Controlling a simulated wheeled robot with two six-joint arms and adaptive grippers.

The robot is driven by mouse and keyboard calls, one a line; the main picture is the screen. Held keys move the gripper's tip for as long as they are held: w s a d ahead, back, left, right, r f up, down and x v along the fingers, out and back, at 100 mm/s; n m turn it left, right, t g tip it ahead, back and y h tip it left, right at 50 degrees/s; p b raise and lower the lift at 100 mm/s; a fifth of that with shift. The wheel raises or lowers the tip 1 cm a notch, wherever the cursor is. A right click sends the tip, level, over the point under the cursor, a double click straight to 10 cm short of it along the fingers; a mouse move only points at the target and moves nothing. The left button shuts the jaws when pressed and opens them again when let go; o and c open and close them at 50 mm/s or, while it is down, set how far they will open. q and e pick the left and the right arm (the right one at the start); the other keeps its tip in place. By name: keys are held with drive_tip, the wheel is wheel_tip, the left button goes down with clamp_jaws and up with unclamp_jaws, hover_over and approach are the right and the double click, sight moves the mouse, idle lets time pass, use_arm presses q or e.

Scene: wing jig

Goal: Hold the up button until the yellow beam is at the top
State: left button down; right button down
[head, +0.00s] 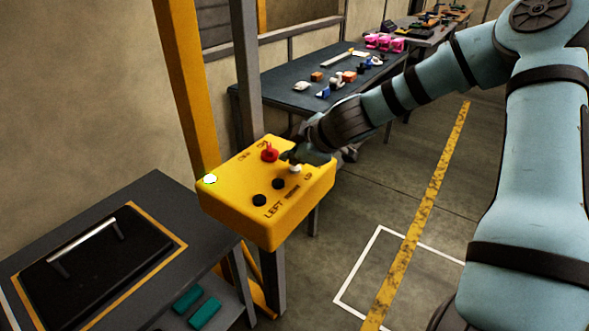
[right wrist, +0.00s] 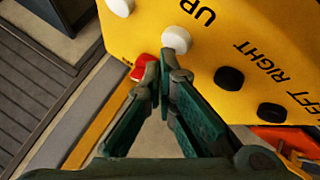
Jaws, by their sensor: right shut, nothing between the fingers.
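A yellow control box (head: 245,205) stands on a post in the middle of the head view. The white button (right wrist: 177,40) beside the word UP shows in the right wrist view, and also in the head view (head: 296,169). My right gripper (right wrist: 166,66) is shut and empty, its tips right at the lower edge of that button. I cannot tell whether they touch or press it. In the head view the right gripper (head: 305,155) hangs over the box's far right corner. My left gripper is out of view. No raised yellow beam can be made out for certain.
The box also has a red button (head: 269,152), black buttons (head: 278,184) and a bright white lamp-like spot (head: 210,179). A tall yellow upright (head: 185,80) rises behind it. A dark bench (head: 150,190) stands at left, a cluttered table (head: 285,92) behind. Floor at right is open.

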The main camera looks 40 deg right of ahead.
sight(293, 169)
drive_tip(key=shift+f+b, duration=0.4)
drive_tip(key=shift+b, duration=0.05)
idle(0.6)
drive_tip(key=shift+r, duration=0.15)
idle(4.9)
drive_tip(key=shift+r+p, duration=0.75)
drive_tip(key=shift+p, duration=0.15)
wheel_tip(293, 169, up, 5)
drive_tip(key=p, duration=0.5)
drive_tip(key=shift+r, duration=0.1)
